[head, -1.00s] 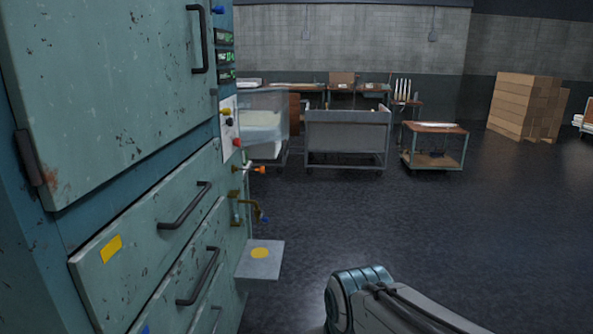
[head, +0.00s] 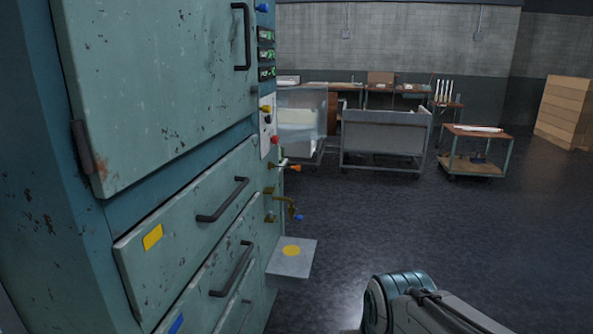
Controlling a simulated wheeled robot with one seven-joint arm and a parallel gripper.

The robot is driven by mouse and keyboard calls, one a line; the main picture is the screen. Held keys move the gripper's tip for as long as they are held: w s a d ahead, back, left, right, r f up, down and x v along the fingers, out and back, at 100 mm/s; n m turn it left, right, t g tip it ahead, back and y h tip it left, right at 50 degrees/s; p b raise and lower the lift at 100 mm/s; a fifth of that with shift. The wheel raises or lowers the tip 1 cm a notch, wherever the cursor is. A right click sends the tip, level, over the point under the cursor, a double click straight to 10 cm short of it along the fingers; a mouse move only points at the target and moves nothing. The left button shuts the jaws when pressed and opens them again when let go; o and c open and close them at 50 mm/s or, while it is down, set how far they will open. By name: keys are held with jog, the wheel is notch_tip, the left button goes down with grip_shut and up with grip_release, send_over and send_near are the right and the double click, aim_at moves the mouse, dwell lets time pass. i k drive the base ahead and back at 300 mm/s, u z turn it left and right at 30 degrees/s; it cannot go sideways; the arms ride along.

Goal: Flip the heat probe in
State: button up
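A short rod with an orange tip (head: 294,168) sticks out from the side of the teal cabinet (head: 215,165). It may be the heat probe, but I cannot tell for sure. Below it is a brass-coloured bent fitting (head: 284,203) with a blue end, also on the cabinet side. Part of my own arm shows at the bottom right, apart from the cabinet. My gripper is out of the frame.
A grey shelf with a yellow dot (head: 291,263) juts out low from the cabinet. Drawer handles (head: 223,200) stick out from its front. Carts (head: 384,143) and a small trolley (head: 475,150) stand farther back. The dark floor to the right is clear.

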aim_at(298, 168)
jog(key=z, duration=0.5)
jog(key=i, duration=2.75)
jog(key=u, duration=0.6)
